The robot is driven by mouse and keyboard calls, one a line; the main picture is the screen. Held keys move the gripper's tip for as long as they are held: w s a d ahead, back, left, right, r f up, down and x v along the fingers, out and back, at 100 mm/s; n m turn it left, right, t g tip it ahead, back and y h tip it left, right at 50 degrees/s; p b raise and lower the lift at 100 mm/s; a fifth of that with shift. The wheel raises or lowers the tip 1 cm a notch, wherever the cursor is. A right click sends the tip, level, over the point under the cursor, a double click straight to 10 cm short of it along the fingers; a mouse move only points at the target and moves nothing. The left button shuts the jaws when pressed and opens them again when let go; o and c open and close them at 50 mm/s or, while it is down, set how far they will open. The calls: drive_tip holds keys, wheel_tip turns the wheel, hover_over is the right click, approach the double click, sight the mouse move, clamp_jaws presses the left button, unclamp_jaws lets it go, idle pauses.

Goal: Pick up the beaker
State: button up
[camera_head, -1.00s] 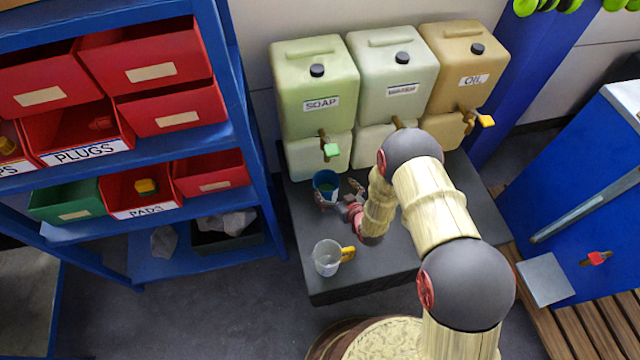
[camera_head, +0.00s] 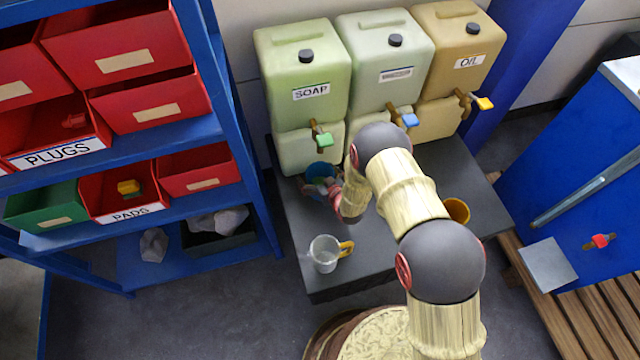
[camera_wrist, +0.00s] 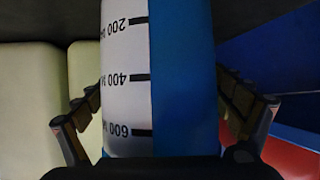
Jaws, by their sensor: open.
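The beaker (camera_wrist: 185,80) is blue with a white measuring scale marked 200, 400 and 600. It fills the middle of the wrist view, between the two open fingers of my gripper (camera_wrist: 162,105). Dark gaps show on both sides, and I cannot tell if either finger touches it. In the head view the blue beaker (camera_head: 319,170) stands on the dark bench below the soap tank's green tap. My gripper (camera_head: 322,187) is right at it, partly covering it, and my arm hides part of the bench.
A clear jug with a yellow handle (camera_head: 325,254) stands near the bench's front left. A yellow-orange cup (camera_head: 457,210) stands to the right behind my arm. Soap (camera_head: 301,75), water (camera_head: 386,60) and oil (camera_head: 458,48) tanks line the back. A blue shelf (camera_head: 245,130) with bins is at left.

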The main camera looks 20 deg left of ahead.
drive_tip(key=shift+c, duration=1.4)
drive_tip(key=c, duration=1.4)
drive_tip(key=shift+w, duration=0.1)
drive_tip(key=shift+c, duration=1.4)
drive_tip(key=shift+r, duration=0.1)
